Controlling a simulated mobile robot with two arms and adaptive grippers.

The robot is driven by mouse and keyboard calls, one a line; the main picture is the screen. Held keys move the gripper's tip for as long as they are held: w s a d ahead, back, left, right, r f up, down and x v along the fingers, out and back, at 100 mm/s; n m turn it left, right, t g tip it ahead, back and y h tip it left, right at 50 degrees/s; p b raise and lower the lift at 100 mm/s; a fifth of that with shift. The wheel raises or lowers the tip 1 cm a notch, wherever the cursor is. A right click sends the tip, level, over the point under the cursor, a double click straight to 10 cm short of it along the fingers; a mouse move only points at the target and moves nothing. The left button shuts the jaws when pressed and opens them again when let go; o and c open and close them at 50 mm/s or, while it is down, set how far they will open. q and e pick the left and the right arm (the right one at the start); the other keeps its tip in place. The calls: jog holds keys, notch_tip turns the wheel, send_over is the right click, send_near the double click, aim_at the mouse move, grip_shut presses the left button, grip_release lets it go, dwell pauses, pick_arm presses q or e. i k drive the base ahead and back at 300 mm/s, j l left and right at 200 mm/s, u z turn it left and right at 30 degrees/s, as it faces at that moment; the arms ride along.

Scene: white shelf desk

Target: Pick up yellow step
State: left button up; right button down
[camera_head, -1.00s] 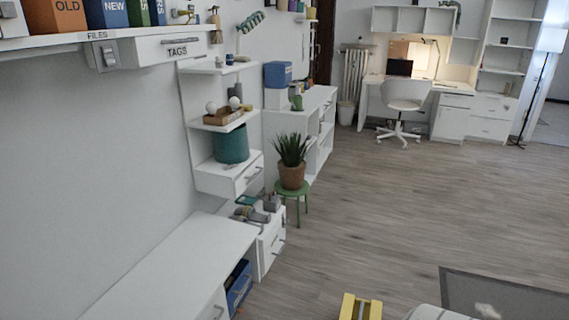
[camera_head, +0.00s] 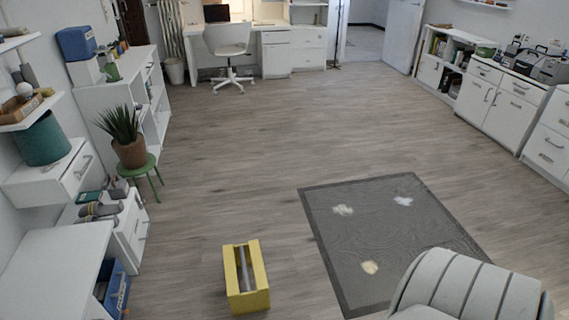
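The yellow step (camera_head: 259,278) stands on the wood floor in the lower middle of the head view. It is a small open yellow frame with a grey bar or panel running along its middle. Floor shows all around it and nothing touches it. Neither of my grippers shows in this view.
A dark grey rug (camera_head: 393,226) with pale patches lies right of the step. A pale ribbed armchair (camera_head: 466,288) is at the lower right. A white desk unit (camera_head: 62,268) and a plant on a green stool (camera_head: 152,164) stand left. The middle floor is clear.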

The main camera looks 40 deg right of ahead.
aim_at(243, 255)
jog(key=z, duration=1)
jog(key=u, duration=0.4)
